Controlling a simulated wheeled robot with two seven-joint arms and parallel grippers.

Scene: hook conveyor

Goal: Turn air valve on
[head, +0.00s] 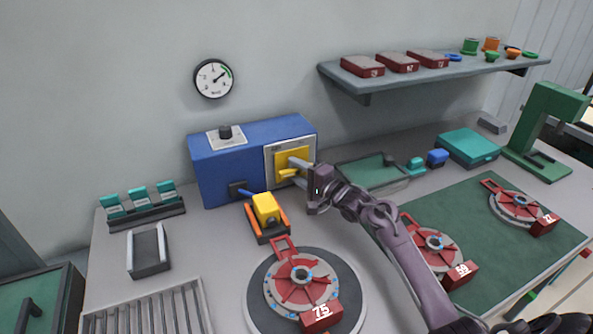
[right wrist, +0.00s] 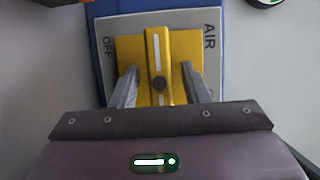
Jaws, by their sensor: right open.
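The air valve (head: 281,155) is a yellow plate and handle on a light grey panel at the right of the blue box's front (head: 228,170). In the right wrist view the yellow handle (right wrist: 159,55) has a white stripe and dark pivot and runs up and down the picture. The panel reads AIR at right and OFF at left, lettering sideways. My right gripper (head: 287,168) is open at the valve. In the right wrist view its two fingers (right wrist: 159,75) stand either side of the handle, with gaps between. My left gripper is out of view.
A round gauge (head: 213,78) hangs on the wall above the box. A black knob (head: 225,132) sits on the box's top. A yellow block in an orange fixture (head: 265,212) stands just below the gripper. A turntable (head: 256,315) carries a red-and-grey disc part (head: 285,290).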

